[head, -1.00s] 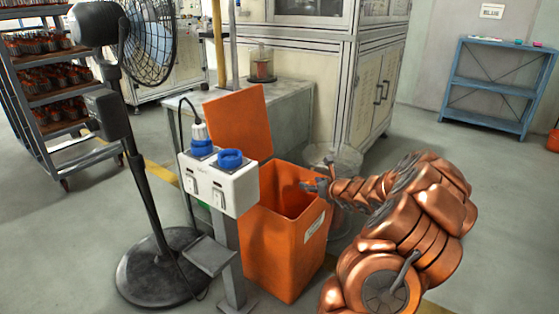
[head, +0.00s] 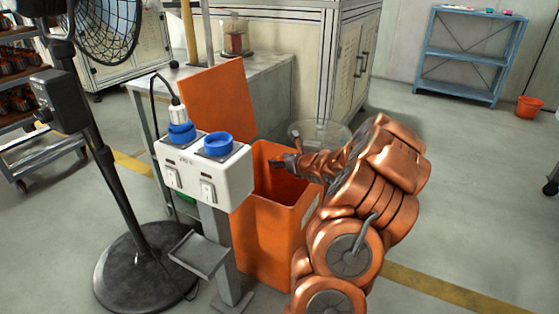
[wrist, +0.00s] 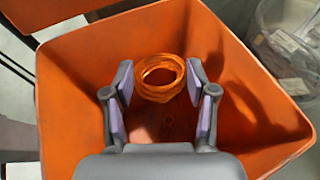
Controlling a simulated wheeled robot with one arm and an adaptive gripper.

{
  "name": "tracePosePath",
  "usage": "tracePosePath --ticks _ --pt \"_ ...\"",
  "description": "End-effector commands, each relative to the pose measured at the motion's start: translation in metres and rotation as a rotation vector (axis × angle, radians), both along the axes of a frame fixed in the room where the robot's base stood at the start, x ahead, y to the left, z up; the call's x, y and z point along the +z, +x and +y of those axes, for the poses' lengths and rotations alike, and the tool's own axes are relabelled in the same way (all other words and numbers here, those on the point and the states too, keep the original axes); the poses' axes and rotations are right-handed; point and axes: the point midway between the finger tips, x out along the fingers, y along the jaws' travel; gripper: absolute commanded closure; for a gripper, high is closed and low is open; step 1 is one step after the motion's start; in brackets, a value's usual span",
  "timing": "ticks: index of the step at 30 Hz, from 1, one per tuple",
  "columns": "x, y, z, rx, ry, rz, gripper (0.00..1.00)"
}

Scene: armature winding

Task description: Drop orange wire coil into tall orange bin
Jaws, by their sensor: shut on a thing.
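The tall orange bin (head: 270,245) stands behind the white socket post with its lid (head: 220,103) raised. My gripper (head: 283,163) is over the bin's mouth, reaching in from the right. In the wrist view my gripper (wrist: 161,84) is shut on the orange wire coil (wrist: 160,78), with the pads on its left and right sides. The coil is above the inside of the bin, whose rim (wrist: 255,65) surrounds it in that view. The coil cannot be made out in the head view.
The socket box (head: 203,170) on its post stands close in front of the bin. A black fan (head: 140,275) is at left. A clear container (head: 318,137) stands behind my arm; it also shows in the wrist view (wrist: 290,45). Open floor lies at right.

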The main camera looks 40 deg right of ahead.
Motion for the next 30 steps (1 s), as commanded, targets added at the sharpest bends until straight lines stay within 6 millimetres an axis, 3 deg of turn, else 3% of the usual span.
tracePosePath --ticks 1,6,18,19,26,30 --pt "-0.009 0.0 0.0002 0.0 -0.001 0.001 0.64" --pt "-0.017 0.0008 0.0009 0.001 0.0 0.001 0.64" --pt "-0.0182 0.0014 0.0018 0.004 -0.001 0.001 0.64" --pt "-0.0182 0.0014 0.0018 0.004 -0.001 0.001 0.4" --pt "-0.0183 0.0016 0.002 0.004 -0.001 0.001 0.16" --pt "-0.0184 0.0015 0.002 0.004 -0.001 0.001 0.14"
